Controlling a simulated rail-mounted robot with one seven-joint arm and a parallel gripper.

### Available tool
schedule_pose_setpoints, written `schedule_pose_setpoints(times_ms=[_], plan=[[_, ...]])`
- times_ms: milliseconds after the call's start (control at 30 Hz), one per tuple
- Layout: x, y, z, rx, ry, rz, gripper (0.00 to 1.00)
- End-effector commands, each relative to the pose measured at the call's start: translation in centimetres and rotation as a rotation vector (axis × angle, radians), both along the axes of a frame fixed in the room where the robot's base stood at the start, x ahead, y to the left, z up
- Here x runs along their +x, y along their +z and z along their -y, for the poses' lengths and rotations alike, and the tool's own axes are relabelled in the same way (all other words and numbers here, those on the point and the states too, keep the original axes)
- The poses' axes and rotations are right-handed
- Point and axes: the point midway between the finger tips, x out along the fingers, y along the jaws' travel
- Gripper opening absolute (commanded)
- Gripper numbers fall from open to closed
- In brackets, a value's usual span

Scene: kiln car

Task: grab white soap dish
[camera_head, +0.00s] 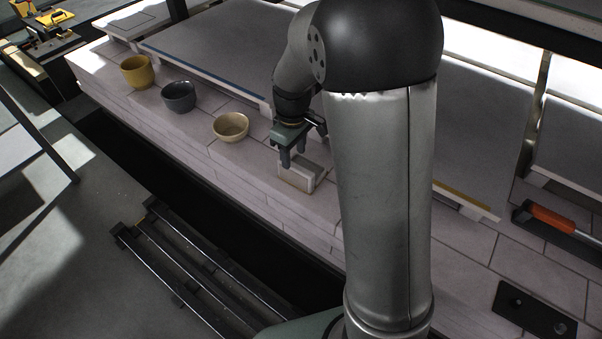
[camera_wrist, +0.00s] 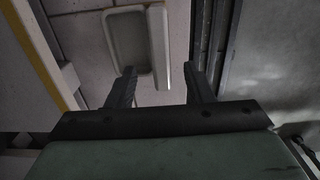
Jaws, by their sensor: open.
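The white soap dish (camera_head: 297,179) sits on the pale tiled deck, directly below my gripper (camera_head: 293,157) in the head view. It looks like a small rectangular block with a raised edge. In the wrist view the dish (camera_wrist: 128,40) appears as a shallow rectangular recess with a pale rim, at the top and left of centre. My gripper (camera_wrist: 160,76) is open and empty, with its fingers apart. In that view the dish lies just beyond the fingertips, mostly toward the left finger. I see no contact, and the exact height gap is hard to tell.
A beige bowl (camera_head: 231,126), a dark grey bowl (camera_head: 179,96) and a mustard pot (camera_head: 137,72) stand in a row to the left. An orange-handled tool (camera_head: 552,218) and a black plate (camera_head: 536,312) lie at the right. Deck between the beige bowl and dish is clear.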

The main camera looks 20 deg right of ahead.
Motion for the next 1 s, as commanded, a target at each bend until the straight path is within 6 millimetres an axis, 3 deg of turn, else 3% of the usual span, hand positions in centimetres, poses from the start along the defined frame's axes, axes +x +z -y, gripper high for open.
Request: schedule_pose_setpoints(times_ms=[400,633,800,1000], plan=[[-0.5,-5.1,0.4,-0.001,0.000,-0.002,0.47],[-0.5,-5.1,0.3,0.000,0.000,0.000,0.47],[-0.5,-5.1,0.3,0.000,0.000,0.000,0.00],[-0.5,-5.0,0.3,0.000,0.000,0.001,0.00]])
